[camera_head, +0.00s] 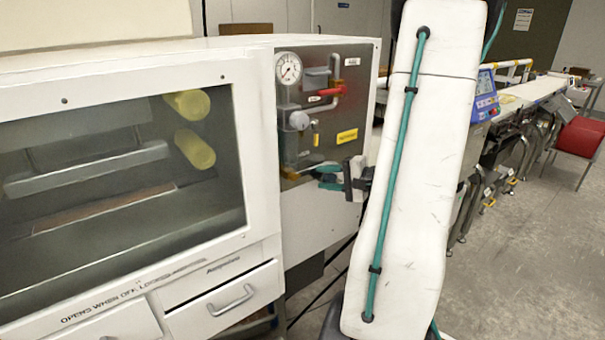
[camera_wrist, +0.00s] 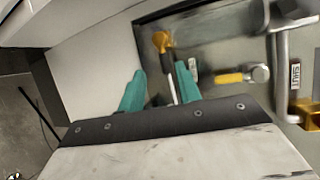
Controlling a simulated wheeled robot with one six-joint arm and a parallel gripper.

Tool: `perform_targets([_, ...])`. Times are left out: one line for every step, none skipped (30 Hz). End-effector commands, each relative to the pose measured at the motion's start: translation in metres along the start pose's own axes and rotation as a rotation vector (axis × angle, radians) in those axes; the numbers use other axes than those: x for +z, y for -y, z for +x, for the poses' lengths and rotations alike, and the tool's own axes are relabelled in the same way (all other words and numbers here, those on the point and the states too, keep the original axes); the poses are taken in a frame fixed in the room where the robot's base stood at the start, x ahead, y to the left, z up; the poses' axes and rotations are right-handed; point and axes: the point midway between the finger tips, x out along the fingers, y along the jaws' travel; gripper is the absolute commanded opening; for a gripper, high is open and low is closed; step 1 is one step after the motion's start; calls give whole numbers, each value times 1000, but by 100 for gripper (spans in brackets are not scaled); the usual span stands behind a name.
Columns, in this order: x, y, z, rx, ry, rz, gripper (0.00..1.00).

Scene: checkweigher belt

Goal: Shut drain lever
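My gripper (camera_head: 328,175) is at the lower part of the valve panel (camera_head: 363,80), on the cabinet's right front. Its two green fingers (camera_wrist: 160,90) stand apart in the wrist view. A thin metal lever with a brass fitting (camera_wrist: 162,42) lies between them, nearer the right finger; I cannot tell if it touches. It looks like the drain lever, but no label confirms this. In the head view my gripper hides it. A yellow-handled lever (camera_wrist: 230,77) is right of the fingers; it also shows in the head view (camera_head: 316,135).
A pipe (camera_wrist: 282,75) and a "SHUT" tag (camera_wrist: 295,77) are right of the fingers. The cabinet window (camera_head: 120,160) is left; a conveyor (camera_head: 525,90) is behind right.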

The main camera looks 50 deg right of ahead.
Motion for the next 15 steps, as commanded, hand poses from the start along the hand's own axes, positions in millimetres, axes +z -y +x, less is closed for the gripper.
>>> perform_targets([-7,0,-2,-17,-26,-11,34])
perform_targets([-10,1,-2,-24,-37,-18,34])
perform_targets([-13,1,0,-31,-46,-24,34])
perform_targets([-14,2,2,-33,-49,-27,34])
perform_targets([-14,2,6,-34,-51,-28,34])
perform_targets([-14,2,11,-34,-51,-28,34])
perform_targets([-14,2,15,-34,-49,-29,34])
perform_targets([-14,2,20,-34,-48,-28,34])
perform_targets([-14,3,27,-34,-47,-28,34])
perform_targets([-14,3,33,-33,-46,-29,34])
perform_targets([-15,3,38,-33,-48,-29,34])
perform_targets([-15,3,44,-32,-47,-30,34])
perform_targets([-15,4,49,-33,-47,-29,34])
perform_targets([-15,4,53,-33,-48,-29,34])
perform_targets([-16,4,58,-33,-46,-29,34])
